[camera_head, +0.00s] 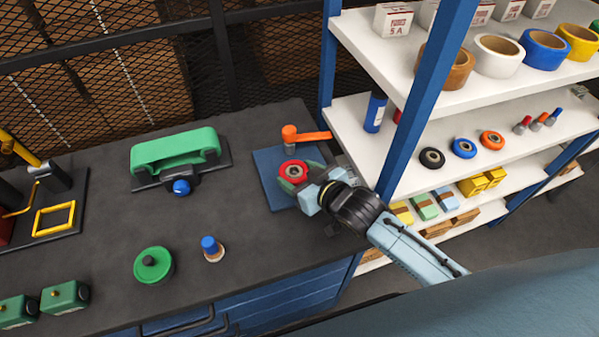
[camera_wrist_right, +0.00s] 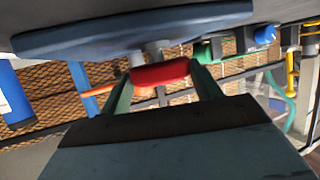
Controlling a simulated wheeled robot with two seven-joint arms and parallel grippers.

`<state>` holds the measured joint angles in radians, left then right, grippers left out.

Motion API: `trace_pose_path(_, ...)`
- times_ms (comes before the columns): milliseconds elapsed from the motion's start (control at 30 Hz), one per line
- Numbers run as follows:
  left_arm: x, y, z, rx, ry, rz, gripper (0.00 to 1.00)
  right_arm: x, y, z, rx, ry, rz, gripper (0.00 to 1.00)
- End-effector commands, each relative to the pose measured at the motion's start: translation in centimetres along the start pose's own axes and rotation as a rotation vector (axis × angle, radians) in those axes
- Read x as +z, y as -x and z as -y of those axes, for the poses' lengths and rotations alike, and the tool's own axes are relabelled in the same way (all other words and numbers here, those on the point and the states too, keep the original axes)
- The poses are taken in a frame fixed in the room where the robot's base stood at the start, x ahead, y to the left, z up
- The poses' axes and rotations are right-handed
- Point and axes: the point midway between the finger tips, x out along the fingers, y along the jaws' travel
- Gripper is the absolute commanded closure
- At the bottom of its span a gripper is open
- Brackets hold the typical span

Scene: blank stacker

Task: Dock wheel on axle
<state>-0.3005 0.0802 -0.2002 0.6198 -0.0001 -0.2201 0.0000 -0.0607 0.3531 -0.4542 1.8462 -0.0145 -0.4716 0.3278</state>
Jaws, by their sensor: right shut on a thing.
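The red wheel (camera_head: 293,169) is held flat by my right gripper (camera_head: 296,174) over the blue base plate (camera_head: 268,177). In the wrist view the red wheel (camera_wrist_right: 160,73) sits between the green fingers of my right gripper (camera_wrist_right: 161,80). The blue plate (camera_wrist_right: 70,40) spans the top of that view. A short grey post (camera_wrist_right: 156,49), seemingly the axle, shows between plate and wheel; I cannot tell whether it enters the wheel's hole. A grey post with an orange lever (camera_head: 310,136) stands behind the wheel. My left gripper is not in view.
A green-topped device (camera_head: 176,150), green knobbed disc (camera_head: 153,266) and blue-capped piece (camera_head: 212,248) stand on the dark bench (camera_head: 100,215). A blue shelf upright (camera_head: 425,85) rises close to my right arm. Spare wheels (camera_head: 464,148) and tape rolls (camera_head: 498,56) fill the white shelves.

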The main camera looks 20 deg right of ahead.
Motion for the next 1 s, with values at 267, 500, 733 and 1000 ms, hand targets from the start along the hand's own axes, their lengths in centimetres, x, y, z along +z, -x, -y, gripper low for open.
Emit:
trace_pose_path(267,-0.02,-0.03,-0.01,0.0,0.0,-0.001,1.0,0.03,-0.02,0.01,0.0,0.0,-0.001,0.61)
trace_pose_path(500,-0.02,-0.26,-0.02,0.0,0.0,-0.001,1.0,0.36,-0.17,0.01,0.0,0.0,-0.001,0.61)
trace_pose_path(733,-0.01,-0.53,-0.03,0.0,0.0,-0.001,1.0,0.81,-0.35,0.01,0.0,0.0,-0.001,0.61)
trace_pose_path(1000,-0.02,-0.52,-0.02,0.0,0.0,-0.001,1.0,0.84,-0.36,0.01,0.0,0.0,0.0,0.28)
